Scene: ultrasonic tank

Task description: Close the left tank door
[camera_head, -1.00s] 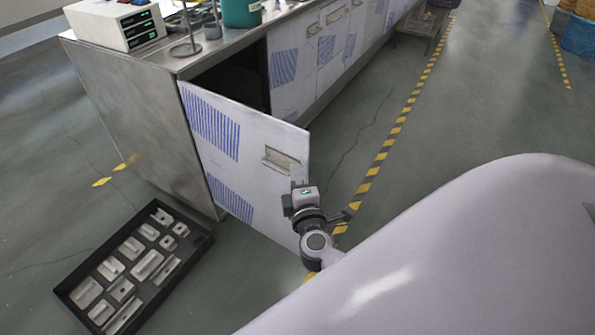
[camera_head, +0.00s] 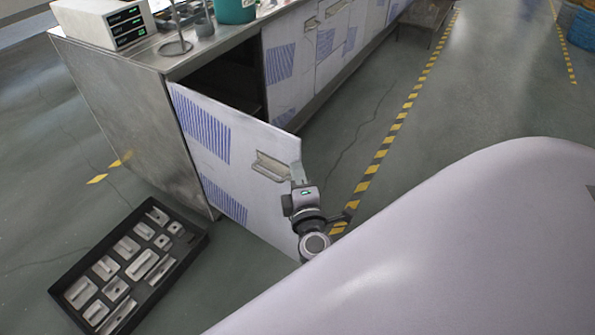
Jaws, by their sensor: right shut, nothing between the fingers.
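The left tank door (camera_head: 245,140) is a white panel with blue striped patches and a recessed metal handle (camera_head: 268,167). It stands swung out from the steel cabinet (camera_head: 135,115), with a dark opening showing behind its top edge. My right gripper (camera_head: 298,172) is at the outer face of the door, by its free edge, just right of the handle. Its fingers are shut with nothing between them. Whether the fingertips touch the door I cannot tell. My left gripper is not in view.
A black tray (camera_head: 62,287) of metal blocks lies on the floor at the lower left. A white instrument box (camera_head: 105,22) and a green container (camera_head: 235,10) stand on the cabinet top. Yellow-black floor tape (camera_head: 379,154) runs along the right, with clear floor around it.

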